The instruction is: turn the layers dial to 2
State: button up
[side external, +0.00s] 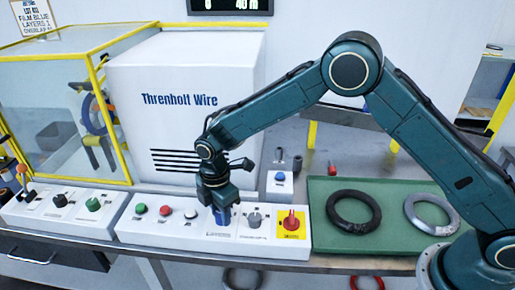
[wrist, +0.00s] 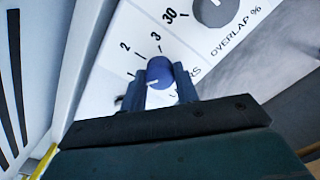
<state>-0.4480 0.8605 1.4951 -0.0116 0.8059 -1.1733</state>
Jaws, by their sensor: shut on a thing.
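The blue layers dial (side external: 222,216) is on the sloped white control panel (side external: 140,228), under my gripper (side external: 218,202). In the wrist view the round blue dial (wrist: 159,71) sits between the two fingers of my gripper (wrist: 160,88), which are shut on it. Numbers 2 and 3 are printed above the dial, with tick marks beside them.
The grey overlap knob (side external: 254,219) and a red switch on a yellow plate (side external: 291,222) are to the right. Green, red and white buttons are to the left. A green tray (side external: 322,236) with a black coil (side external: 353,212) and a grey coil (side external: 431,213) lies further right.

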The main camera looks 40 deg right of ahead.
jog(key=m, duration=0.5)
jog(key=shift+m, duration=0.4)
jog(key=m, duration=0.5)
jog(key=shift+m, duration=0.3)
jog(key=o, duration=1)
notch_tip(320, 180, up, 14)
jog(key=shift+w+d+f, duration=0.1)
jog(key=shift+w+d, duration=0.05)
